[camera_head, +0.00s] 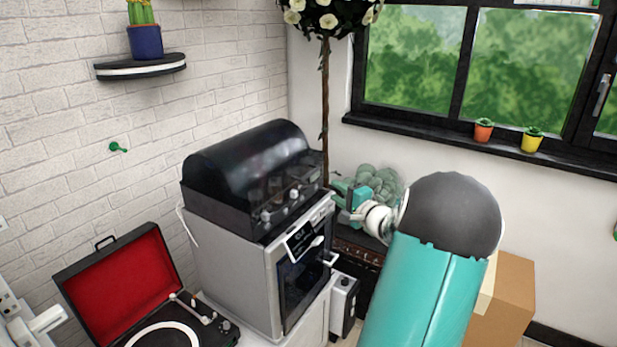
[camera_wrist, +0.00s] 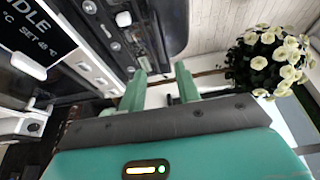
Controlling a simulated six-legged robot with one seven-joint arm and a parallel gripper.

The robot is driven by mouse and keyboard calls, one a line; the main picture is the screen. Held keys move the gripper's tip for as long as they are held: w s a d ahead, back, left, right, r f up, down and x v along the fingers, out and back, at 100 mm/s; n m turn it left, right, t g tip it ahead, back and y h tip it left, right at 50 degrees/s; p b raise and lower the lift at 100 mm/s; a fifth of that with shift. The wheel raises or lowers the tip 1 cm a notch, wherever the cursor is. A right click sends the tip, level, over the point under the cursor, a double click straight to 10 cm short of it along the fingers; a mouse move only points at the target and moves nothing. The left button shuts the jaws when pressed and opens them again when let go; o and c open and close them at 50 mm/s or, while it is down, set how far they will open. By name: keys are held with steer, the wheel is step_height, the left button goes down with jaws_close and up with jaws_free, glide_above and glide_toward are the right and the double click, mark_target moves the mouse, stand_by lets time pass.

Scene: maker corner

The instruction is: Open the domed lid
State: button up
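The domed lid (camera_head: 245,160) is a glossy black, rounded cover on top of a grey machine (camera_head: 235,275), and it looks closed. Its dark front, with several light knobs, faces right; part of this dark unit shows at the top of the wrist view (camera_wrist: 165,25). My gripper (camera_head: 340,192) is just right of the lid's front corner in the head view, and appears apart from it. In the wrist view, its two teal fingers (camera_wrist: 161,72) are spread with nothing between them. I cannot tell the exact distance to the lid.
An open red-lined record player (camera_head: 125,285) stands left of the machine. A tall flowering plant (camera_head: 325,110) rises behind the lid and shows in the wrist view (camera_wrist: 268,60). A cardboard box (camera_head: 512,290) stands behind my arm. A wall shelf (camera_head: 140,68) is above left.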

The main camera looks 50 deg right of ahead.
mark_target(311, 174)
steer(key=x, duration=1.2)
steer(key=shift+d+f, duration=0.1)
steer(key=shift+d, duration=0.05)
jaws_close()
